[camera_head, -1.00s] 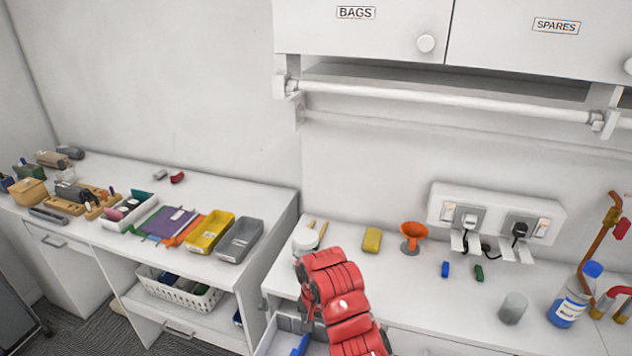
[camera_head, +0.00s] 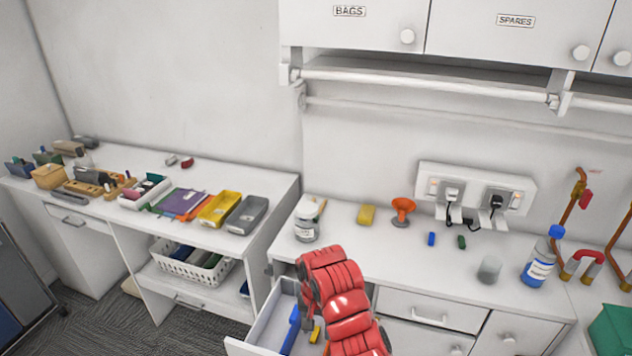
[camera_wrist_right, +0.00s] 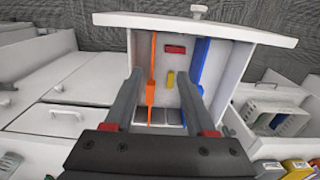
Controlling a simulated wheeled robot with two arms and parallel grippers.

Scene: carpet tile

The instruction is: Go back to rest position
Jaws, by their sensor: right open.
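My right arm is red and reaches over an open white drawer (camera_head: 262,325) in the head view. The gripper at its end is mostly hidden behind the arm there. In the right wrist view my right gripper (camera_wrist_right: 162,77) has its two dark fingers spread apart with nothing held between them. The open drawer also shows below the fingers (camera_wrist_right: 225,24). Inside it lie an orange tool (camera_wrist_right: 151,88), a red piece (camera_wrist_right: 175,50), a yellow piece (camera_wrist_right: 171,79) and a blue item (camera_wrist_right: 201,60). My left gripper is in neither view.
On the counter stand a white jar (camera_head: 306,226), a yellow block (camera_head: 366,215), an orange funnel (camera_head: 402,208), a grey cylinder (camera_head: 489,270) and a blue-capped bottle (camera_head: 539,262). A bench with trays (camera_head: 246,215) and a white basket (camera_head: 205,273) is at left. Wall cupboards hang above.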

